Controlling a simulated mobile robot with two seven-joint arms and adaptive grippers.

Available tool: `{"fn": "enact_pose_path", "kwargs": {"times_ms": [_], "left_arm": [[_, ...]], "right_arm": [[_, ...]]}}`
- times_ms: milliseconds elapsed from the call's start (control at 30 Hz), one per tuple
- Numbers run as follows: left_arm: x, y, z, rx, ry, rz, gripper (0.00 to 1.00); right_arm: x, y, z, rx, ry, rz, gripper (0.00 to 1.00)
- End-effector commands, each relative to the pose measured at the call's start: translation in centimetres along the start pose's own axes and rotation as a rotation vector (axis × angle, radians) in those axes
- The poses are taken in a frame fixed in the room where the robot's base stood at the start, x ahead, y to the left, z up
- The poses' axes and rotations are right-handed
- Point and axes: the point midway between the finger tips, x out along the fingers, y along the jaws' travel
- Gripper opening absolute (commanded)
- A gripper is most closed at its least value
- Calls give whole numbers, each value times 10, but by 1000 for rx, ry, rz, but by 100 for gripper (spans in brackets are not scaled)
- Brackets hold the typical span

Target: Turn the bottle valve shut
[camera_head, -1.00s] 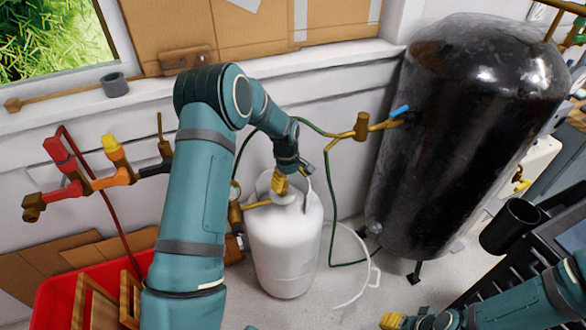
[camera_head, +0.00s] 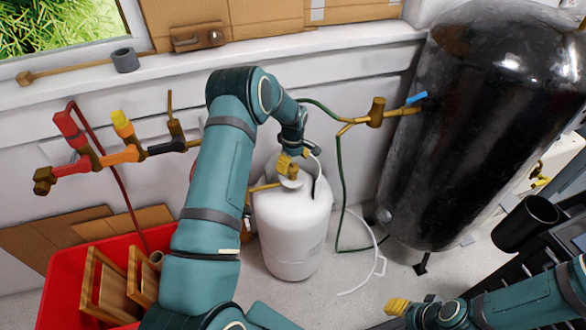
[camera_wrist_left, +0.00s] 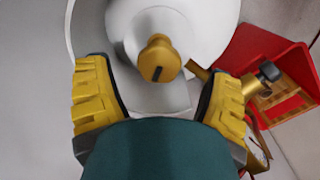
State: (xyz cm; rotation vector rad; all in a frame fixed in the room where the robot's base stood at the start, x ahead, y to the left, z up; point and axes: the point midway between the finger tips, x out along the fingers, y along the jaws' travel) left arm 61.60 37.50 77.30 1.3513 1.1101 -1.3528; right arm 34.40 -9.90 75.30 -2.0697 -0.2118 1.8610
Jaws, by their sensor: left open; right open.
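The white gas bottle (camera_head: 292,232) stands upright on the floor. Its brass valve knob (camera_head: 292,172) is on top inside the white collar. In the left wrist view the round brass knob (camera_wrist_left: 158,60) shows a dark slot, close ahead of the fingers. My left gripper (camera_head: 293,158) is just above the knob. In that wrist view the left gripper (camera_wrist_left: 160,98) has its two yellow-padded fingers wide apart, with nothing between the pads and the knob beyond their tips. My right gripper (camera_head: 398,308) is low at the right, away from the bottle, and open; its fingers are hard to make out.
A large black tank (camera_head: 480,125) stands right of the bottle. A green hose (camera_head: 339,190) and a white hose (camera_head: 378,262) run beside it. A red crate (camera_head: 62,290) with wooden frames is at the lower left. Pipes with valves (camera_head: 118,156) line the wall.

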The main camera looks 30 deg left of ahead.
Motion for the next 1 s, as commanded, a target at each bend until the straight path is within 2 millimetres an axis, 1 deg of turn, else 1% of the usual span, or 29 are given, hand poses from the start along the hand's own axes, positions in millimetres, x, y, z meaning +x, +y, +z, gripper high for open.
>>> {"fn": "enact_pose_path", "kwargs": {"times_ms": [33, 200, 567, 600, 667, 700, 767, 1000], "left_arm": [[8, 0, 0, -1, 0, -1, 81], [22, 0, 0, 0, 1, 0, 81], [24, 0, 0, 0, 1, 1, 81], [24, 0, 0, 0, 1, 1, 67], [24, 0, 0, 0, 1, 1, 46], [24, 0, 0, 0, 1, 1, 32], [24, 0, 0, 0, 1, 1, 13], [24, 0, 0, 10, 1, 0, 13]], "right_arm": [[2, 1, 0, 0, 1, 0, 47], [3, 1, -1, 0, 2, 0, 47], [3, 1, -1, 0, 3, 0, 47], [3, 1, -1, 0, 3, 0, 47], [3, 1, -1, 0, 3, 0, 47], [3, 1, -1, 0, 3, 0, 47], [3, 1, -1, 0, 3, 0, 47], [4, 1, -1, 0, 3, 0, 47]]}}
